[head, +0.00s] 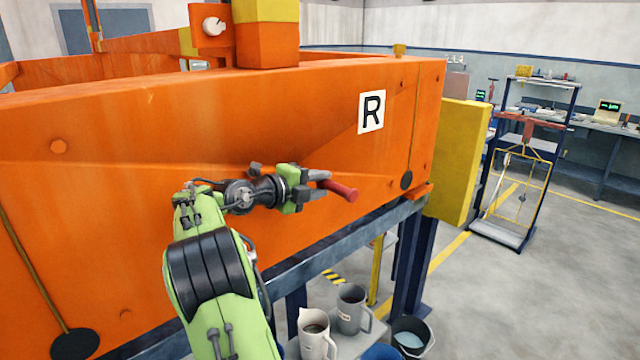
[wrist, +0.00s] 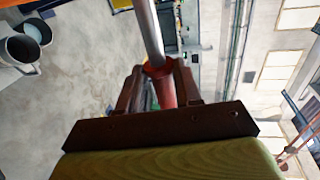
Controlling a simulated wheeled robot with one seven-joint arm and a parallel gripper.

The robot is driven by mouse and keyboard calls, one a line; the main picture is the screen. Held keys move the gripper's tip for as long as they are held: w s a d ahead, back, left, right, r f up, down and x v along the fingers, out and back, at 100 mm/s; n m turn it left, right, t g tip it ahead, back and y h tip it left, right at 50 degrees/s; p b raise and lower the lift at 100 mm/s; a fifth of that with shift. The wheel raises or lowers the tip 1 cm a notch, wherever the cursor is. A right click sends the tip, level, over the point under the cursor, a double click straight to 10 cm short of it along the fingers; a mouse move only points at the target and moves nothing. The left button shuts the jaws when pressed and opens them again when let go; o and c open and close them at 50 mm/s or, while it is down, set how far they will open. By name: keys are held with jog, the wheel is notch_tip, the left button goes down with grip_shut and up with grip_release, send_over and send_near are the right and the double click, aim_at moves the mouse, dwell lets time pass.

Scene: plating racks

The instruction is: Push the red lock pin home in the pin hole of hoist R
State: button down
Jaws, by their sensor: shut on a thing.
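My gripper (head: 320,181) is shut on the red lock pin (head: 343,190), in front of the orange side of hoist R (head: 375,160). In the head view the pin's red part sticks out past the jaws, to the right and slightly down. In the wrist view the red part of the pin (wrist: 164,88) is between the two jaws, and its bare steel shaft (wrist: 149,30) runs out toward the top. The shaft looks free along its visible length. A dark round spot (head: 406,180) is low on the hoist's right end; I cannot tell whether it is the pin hole.
A white R plate (head: 371,111) is on the hoist. A yellow panel (head: 458,160) stands at its right end. Below are jugs (head: 318,336) and a bucket (head: 411,338). A dark blue stand (head: 505,235) is farther right. The floor between is open.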

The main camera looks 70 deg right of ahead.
jog(key=shift+w+d+r+p, duration=0.2)
jog(key=shift+w+p, duration=0.25)
jog(key=c, duration=0.7)
grip_release()
jog(key=shift+f, duration=0.1)
jog(key=shift+w+f, duration=0.1)
jog(key=b+v, duration=0.1)
jog(key=v, duration=1.5)
jog(key=shift+s, duration=0.2)
